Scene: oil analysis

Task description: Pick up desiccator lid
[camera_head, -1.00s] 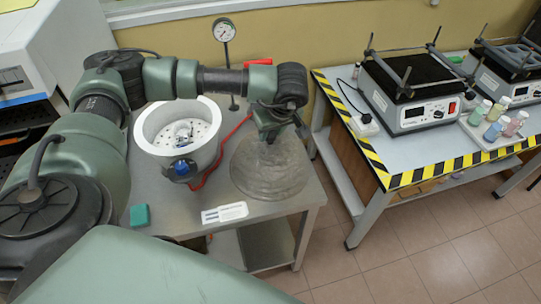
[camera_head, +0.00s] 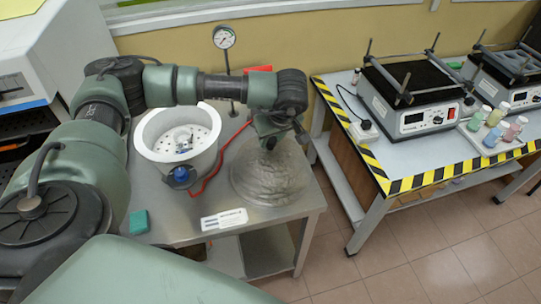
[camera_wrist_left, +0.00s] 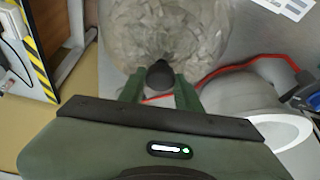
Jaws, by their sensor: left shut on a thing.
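The desiccator lid (camera_head: 270,182) is a clear, glassy dome at the right side of the metal table in the head view. It also shows in the left wrist view (camera_wrist_left: 165,35), with a dark knob (camera_wrist_left: 160,75) on top. My left gripper (camera_head: 270,140) comes down on the lid from above and is shut on the knob, with a green finger on each side of it in the wrist view (camera_wrist_left: 160,88). I cannot tell whether the lid touches the table. The white desiccator bowl (camera_head: 150,135) stands open to its left, with a perforated plate inside. My right gripper is not in view.
A red hose (camera_head: 212,176) runs between bowl and lid, near a gauge (camera_head: 224,38) on a stand. A white label card (camera_head: 224,220) and a teal block (camera_head: 139,221) lie at the front. A striped-edge table (camera_head: 400,165) with shakers and bottles stands right, across a gap.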

